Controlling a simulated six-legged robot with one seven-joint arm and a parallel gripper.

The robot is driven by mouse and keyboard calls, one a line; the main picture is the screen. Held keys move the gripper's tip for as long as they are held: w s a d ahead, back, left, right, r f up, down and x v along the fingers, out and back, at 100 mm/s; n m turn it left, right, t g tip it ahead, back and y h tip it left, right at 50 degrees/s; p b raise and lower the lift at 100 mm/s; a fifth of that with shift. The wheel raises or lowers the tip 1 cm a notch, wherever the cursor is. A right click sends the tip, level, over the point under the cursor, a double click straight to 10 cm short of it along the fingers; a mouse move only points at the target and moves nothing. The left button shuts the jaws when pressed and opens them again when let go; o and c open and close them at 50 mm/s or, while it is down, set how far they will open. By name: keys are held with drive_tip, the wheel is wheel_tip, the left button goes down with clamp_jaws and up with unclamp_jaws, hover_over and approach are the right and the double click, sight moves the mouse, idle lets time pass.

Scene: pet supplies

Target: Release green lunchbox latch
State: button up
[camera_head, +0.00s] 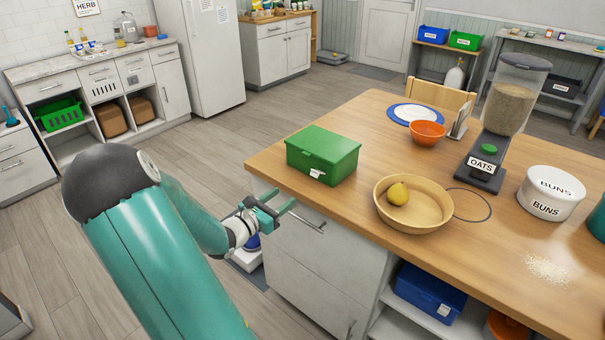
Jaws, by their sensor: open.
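The green lunchbox (322,154) sits closed on the near left corner of the wooden counter. A small white latch (318,174) shows on its front face, toward the lower middle. My gripper (284,205) is open and empty. In the picture it is below and left of the lunchbox, in front of the counter's drawer side. It looks apart from the lunchbox. My teal arm reaches in from the bottom left and does not cover the box.
A drawer handle (309,222) sticks out near my gripper.

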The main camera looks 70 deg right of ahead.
sight(314, 176)
drive_tip(key=x, duration=1.1)
drive_tip(key=shift+s+d+r, duration=0.1)
drive_tip(key=shift+s+d, duration=0.15)
drive_tip(key=shift+s, duration=0.25)
drive_tip(key=shift+s+d, duration=0.2)
drive_tip(key=shift+d, duration=0.5)
drive_tip(key=c, duration=1)
drive_tip(key=shift+f+g+h, duration=0.45)
drive_tip(key=shift+f+h, duration=0.1)
drive_tip(key=shift+h, duration=0.45)
drive_tip(key=shift+f+g+h, duration=0.45)
drive_tip(key=shift+f+h, duration=0.15)
drive_tip(key=shift+h, duration=0.4)
